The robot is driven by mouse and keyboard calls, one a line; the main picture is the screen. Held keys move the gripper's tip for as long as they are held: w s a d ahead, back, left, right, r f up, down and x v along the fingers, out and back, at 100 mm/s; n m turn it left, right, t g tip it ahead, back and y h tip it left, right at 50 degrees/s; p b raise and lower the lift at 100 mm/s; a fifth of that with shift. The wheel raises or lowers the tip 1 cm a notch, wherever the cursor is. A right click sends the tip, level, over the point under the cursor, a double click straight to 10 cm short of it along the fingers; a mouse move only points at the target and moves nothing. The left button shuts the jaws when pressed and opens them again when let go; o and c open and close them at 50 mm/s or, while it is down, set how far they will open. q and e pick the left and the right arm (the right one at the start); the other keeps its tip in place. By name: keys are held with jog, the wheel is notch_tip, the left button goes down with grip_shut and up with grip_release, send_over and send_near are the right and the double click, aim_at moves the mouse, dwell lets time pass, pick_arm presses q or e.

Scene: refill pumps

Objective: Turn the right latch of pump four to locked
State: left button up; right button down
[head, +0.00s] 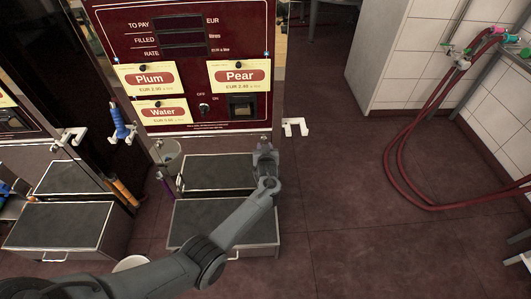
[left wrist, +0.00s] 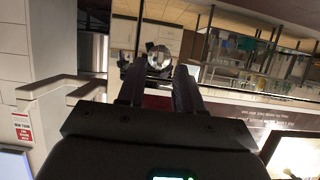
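The pump (head: 190,120) with the dark red panel stands at the centre of the head view, with Plum, Pear and Water labels. No number four is readable on it. My left gripper (head: 264,145) is at the pump's lower right edge, above the grey step. In the left wrist view its two dark fingers (left wrist: 158,75) stand apart with a gap. A round shiny metal part (left wrist: 160,56) shows just beyond the fingertips; I cannot tell if it is the right latch or if it is touched. My right gripper is not in view.
A white bracket (head: 296,127) sticks out at the pump's right side. Dark-topped steps (head: 222,258) stand in front. A red hose (head: 396,165) lies at right; the floor between is clear.

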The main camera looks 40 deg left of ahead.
pick_arm(q)
jog(key=p+v, duration=0.2)
jog(key=v, duration=0.5)
jog(key=shift+s+d+p, duration=0.15)
jog(key=shift+s+p, duration=0.05)
jog(key=shift+p, duration=0.2)
